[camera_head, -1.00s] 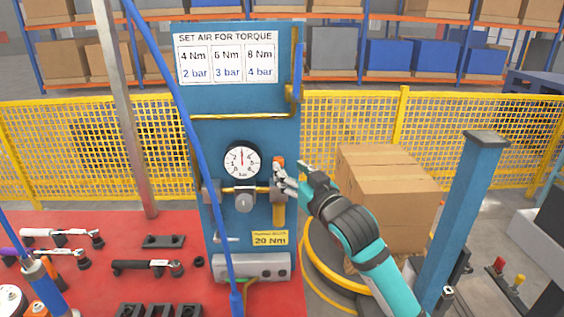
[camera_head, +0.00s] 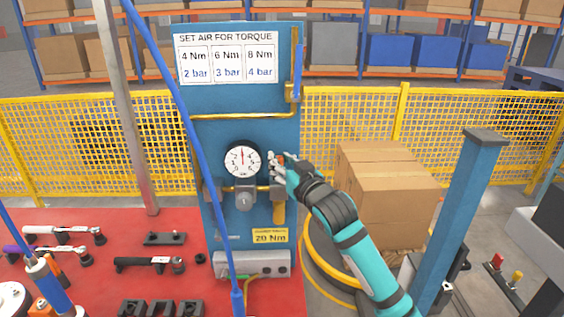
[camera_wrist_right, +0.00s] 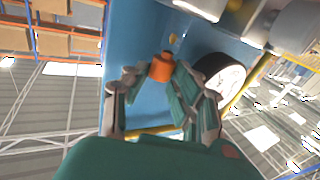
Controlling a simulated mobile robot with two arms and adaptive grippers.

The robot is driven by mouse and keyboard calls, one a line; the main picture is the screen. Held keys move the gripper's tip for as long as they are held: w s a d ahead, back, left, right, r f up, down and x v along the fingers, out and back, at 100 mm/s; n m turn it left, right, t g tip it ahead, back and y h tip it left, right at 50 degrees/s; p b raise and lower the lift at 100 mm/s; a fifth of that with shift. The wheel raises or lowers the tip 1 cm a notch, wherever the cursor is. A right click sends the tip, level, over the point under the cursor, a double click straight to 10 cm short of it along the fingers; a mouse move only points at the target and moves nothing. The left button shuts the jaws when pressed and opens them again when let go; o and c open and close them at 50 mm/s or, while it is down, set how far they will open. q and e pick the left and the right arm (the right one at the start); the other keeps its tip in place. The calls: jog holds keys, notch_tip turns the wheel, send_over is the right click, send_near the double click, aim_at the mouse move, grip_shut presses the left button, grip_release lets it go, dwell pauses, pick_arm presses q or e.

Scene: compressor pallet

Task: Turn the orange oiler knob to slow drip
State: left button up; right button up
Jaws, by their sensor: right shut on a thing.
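The orange oiler knob (camera_wrist_right: 162,67) shows in the right wrist view between the fingertips of my right gripper (camera_wrist_right: 162,72). In the head view my right gripper (camera_head: 279,160) is at the right side of the blue panel (camera_head: 235,125), just right of the gauge, and its fingers mostly cover the knob. The right gripper is shut on the knob. The oiler body (camera_head: 278,210) hangs below it at the right end of the air line. My left gripper is not in view.
A round pressure gauge (camera_head: 242,160) sits close left of my right gripper. A blue hose (camera_head: 184,110) crosses in front of the panel. A red bench (camera_head: 100,235) holds several tools at left. Cardboard boxes (camera_head: 388,195) and a blue post (camera_head: 462,210) stand at right.

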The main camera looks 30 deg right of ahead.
grip_shut()
jog(key=shift+r+n+y+p, duration=0.1)
jog(key=shift+n+y+p, duration=0.2)
jog(key=shift+p, duration=0.2)
jog(key=o, duration=0.9)
grip_release()
jog(key=shift+d, duration=0.1)
jog(key=shift+s, duration=0.2)
jog(key=s, duration=0.7)
jog(key=s+a, duration=0.1)
jog(key=s, duration=0.3)
jog(key=shift+s, duration=0.35)
